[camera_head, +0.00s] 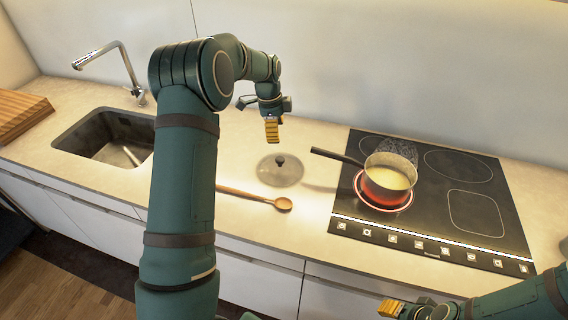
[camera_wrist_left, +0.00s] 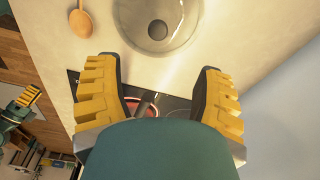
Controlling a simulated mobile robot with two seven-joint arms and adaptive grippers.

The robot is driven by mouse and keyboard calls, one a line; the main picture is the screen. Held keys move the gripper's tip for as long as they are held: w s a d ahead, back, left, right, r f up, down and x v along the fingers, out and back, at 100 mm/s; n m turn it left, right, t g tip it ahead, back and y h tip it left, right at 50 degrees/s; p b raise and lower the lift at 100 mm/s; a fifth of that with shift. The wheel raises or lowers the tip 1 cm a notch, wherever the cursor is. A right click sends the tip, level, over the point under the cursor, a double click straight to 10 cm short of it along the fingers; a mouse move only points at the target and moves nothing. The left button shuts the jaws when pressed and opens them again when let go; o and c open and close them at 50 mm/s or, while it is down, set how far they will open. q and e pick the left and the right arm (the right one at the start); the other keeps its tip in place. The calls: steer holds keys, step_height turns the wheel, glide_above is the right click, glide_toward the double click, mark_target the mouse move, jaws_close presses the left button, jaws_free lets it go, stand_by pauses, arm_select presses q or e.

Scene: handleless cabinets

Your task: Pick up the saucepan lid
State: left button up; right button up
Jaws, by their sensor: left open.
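The saucepan lid (camera_head: 280,170) is a round glass lid with a dark knob, lying on the counter between the sink and the cooktop. In the left wrist view the lid (camera_wrist_left: 160,22) is at the top, with its knob beyond the fingertips. My left gripper (camera_head: 272,128) is above the counter behind the lid, apart from it. Its yellow fingers (camera_wrist_left: 158,85) are spread wide with nothing between them. My right gripper (camera_head: 405,308) is at the bottom right, in front of the counter; its opening is not clear.
A saucepan (camera_head: 388,178) with pale yellow contents steams on a glowing red burner of the black cooktop (camera_head: 455,165); its handle points toward the lid. A wooden spoon (camera_head: 255,197) lies in front of the lid. The sink (camera_head: 105,138) and tap (camera_head: 118,65) are at left.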

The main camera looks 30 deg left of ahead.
mark_target(280, 158)
arm_select(q)
steer(key=f, duration=0.4)
steer(key=d+f, duration=0.1)
steer(key=f, duration=0.7)
steer(key=shift+w+d+f, duration=0.1)
steer(key=shift+d+f, duration=0.05)
steer(key=shift+f, duration=0.1)
steer(key=shift+r, duration=0.1)
jaws_close()
